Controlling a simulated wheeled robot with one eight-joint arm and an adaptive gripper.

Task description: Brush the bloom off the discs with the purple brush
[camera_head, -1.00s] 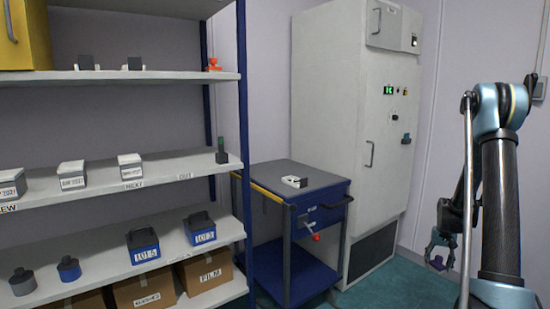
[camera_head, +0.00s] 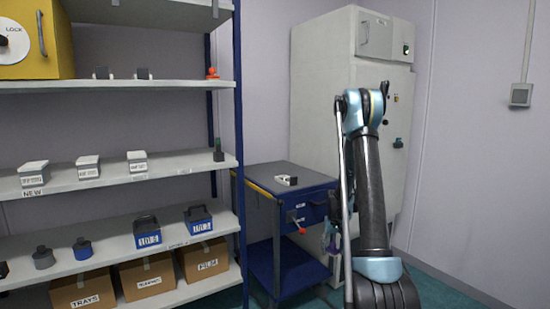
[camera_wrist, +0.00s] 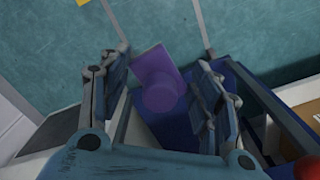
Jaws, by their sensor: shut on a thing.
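My gripper (camera_wrist: 163,82) is shut on the purple brush (camera_wrist: 160,72), which shows between the fingers in the wrist view as a flat block with a round part. In the head view my gripper (camera_head: 331,236) is low beside the cart's right side, partly hidden behind my arm. A small white holder (camera_head: 287,180) with a dark part lies on the cart's grey top. I cannot make out discs or bloom on it at this size.
The blue cart (camera_head: 290,220) has a drawer and a red knob (camera_head: 302,231) facing my arm. A tall white cabinet (camera_head: 340,100) stands behind it. Shelves (camera_head: 120,178) at left hold small lidded boxes, blue carriers and cartons. The floor at right is clear.

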